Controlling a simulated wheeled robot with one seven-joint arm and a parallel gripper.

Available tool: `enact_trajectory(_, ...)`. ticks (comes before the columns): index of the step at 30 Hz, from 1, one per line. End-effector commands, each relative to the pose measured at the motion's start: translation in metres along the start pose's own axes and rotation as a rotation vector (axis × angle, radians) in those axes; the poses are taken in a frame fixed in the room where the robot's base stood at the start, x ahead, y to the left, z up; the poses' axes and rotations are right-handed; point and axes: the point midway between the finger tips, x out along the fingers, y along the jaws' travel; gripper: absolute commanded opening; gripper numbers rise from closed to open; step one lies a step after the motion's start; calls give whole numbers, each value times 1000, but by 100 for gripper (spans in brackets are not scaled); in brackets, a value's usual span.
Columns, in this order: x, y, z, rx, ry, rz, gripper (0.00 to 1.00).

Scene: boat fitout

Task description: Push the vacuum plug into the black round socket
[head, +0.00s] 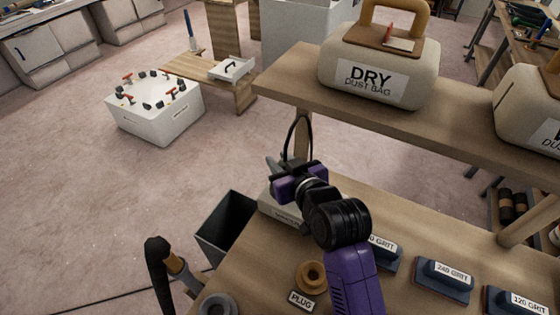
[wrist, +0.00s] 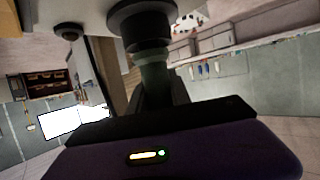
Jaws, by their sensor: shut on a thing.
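My purple gripper (head: 285,172) is over the back left of the workbench, above a pale labelled box (head: 284,207). In the wrist view, my gripper (wrist: 158,90) is shut on a dark greenish cylinder, the plug (wrist: 154,72). Directly beyond its end is a wide black round piece (wrist: 142,16) against a pale surface, which looks like the socket. The two line up closely in this view; I cannot tell whether the plug is touching it or how deep it sits. In the head view my arm and gripper hide the plug.
A brown ring holder (head: 312,276) stands behind the PLUG label (head: 301,301). Labelled sanding blocks (head: 445,277) lie to the right. A shelf (head: 300,88) with dust bags (head: 378,70) overhangs the bench. A grey bin (head: 228,228) stands at the left.

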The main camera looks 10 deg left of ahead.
Motion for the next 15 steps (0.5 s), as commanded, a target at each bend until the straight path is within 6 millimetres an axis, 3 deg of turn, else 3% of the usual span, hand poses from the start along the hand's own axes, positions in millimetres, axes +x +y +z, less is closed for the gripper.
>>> enact_trajectory(1,2,0,12,2,-23,-2,0)
enact_trajectory(9,2,-1,16,2,-30,-2,0)
enact_trajectory(10,2,-1,16,2,-31,-2,30)
enact_trajectory(13,2,-1,14,2,-26,-2,50)
enact_trajectory(15,2,-1,12,1,-23,-2,50)
